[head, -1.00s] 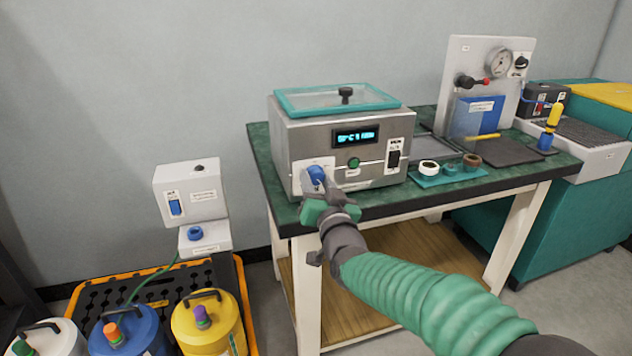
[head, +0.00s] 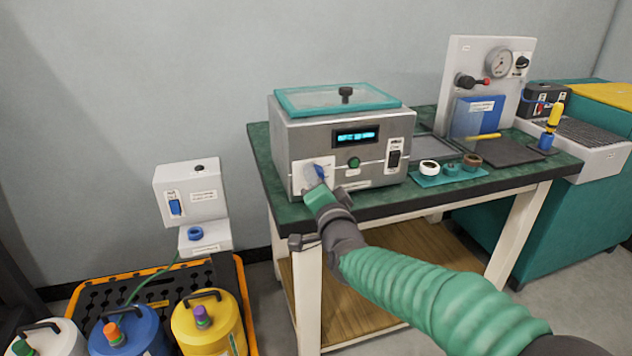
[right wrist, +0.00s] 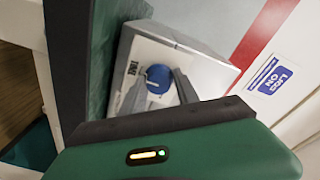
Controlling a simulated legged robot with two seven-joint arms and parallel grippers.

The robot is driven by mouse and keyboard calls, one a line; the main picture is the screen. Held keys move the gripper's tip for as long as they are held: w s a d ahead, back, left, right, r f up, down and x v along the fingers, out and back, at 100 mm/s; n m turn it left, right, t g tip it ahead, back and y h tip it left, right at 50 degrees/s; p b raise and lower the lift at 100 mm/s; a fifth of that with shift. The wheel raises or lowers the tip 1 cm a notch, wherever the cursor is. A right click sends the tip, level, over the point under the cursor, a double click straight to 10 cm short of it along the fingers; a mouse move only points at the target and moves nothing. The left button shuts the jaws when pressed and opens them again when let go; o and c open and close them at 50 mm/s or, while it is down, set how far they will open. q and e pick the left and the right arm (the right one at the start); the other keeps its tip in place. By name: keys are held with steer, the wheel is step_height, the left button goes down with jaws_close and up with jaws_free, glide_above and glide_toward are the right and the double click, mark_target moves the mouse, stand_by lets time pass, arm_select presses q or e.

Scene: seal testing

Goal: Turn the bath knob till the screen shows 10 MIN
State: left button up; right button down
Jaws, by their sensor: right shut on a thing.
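The bath (head: 345,150) is a steel box with a glass lid on the green-topped table. Its blue knob (head: 318,172) is at the lower left of the front face, partly hidden by my gripper. The small screen (head: 355,137) has lit cyan text, too blurred to read. My right gripper (head: 319,185) is at the knob, shut on it. In the right wrist view the blue knob (right wrist: 159,78) sits between my two grey fingers, beside a label reading TIME. My left gripper is not in view.
A green button (head: 354,163) and a black switch (head: 393,159) are right of the knob. A teal mat with several rings (head: 448,168) lies at the table's front. Several canisters (head: 208,325) stand in the orange-edged tray at lower left.

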steer(key=shift+f, duration=0.55)
steer(key=c, duration=1)
jaws_free()
steer(key=shift+o, duration=0.2)
steer(key=shift+w+r, duration=0.1)
steer(key=shift+r, duration=0.2)
steer(key=p+v, duration=0.3)
steer(key=v, duration=1.4)
steer(key=shift+p, duration=0.35)
steer(key=shift+w+d+f, duration=0.1)
steer(key=shift+c, duration=0.2)
